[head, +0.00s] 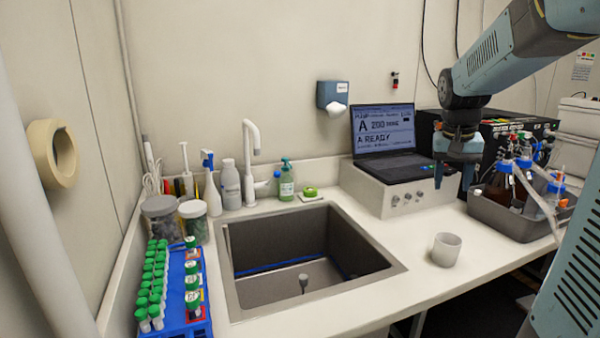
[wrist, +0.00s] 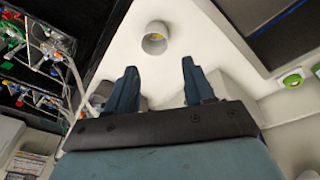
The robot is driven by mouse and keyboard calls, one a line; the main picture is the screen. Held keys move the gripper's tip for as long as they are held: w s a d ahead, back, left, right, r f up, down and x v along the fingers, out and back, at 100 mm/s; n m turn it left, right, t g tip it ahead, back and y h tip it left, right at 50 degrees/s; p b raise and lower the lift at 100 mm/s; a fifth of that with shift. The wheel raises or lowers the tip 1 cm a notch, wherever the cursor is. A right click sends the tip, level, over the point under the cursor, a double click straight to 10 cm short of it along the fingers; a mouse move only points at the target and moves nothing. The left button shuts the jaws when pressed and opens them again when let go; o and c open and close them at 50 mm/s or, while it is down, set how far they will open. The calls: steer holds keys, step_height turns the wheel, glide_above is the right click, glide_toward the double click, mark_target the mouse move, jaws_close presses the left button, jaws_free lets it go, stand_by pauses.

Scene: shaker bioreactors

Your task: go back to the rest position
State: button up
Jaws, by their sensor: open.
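My gripper (head: 454,176) hangs from my raised arm at the right of the head view, fingers pointing down. It is in front of the laptop's right side and above the counter. In the wrist view my gripper (wrist: 160,88) shows two dark blue fingers spread apart with nothing between them. A white cup (head: 446,250) stands upright on the counter below and apart from the fingers. It also shows beyond the fingertips in the wrist view (wrist: 155,38), and it looks empty there.
A laptop (head: 384,130) stands on a white box (head: 390,192) behind my gripper. A grey tray (head: 500,216) with bottles and tubing is to the right. The sink (head: 300,275) and a blue rack (head: 183,300) of green-capped tubes are to the left. Counter around the cup is clear.

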steer(key=s+a+n+t+y, duration=0.1)
steer(key=s+a+n+t, duration=0.1)
steer(key=s+a, duration=0.4)
steer(key=s+a+n+t, duration=0.2)
steer(key=s+a, duration=0.4)
steer(key=s, duration=0.7)
steer(key=shift+s+f+y, duration=0.3)
steer(key=shift+s+y, duration=0.05)
steer(key=shift+y, duration=0.05)
steer(key=shift+c, duration=0.3)
steer(key=shift+c, duration=0.7)
steer(key=shift+a, duration=0.1)
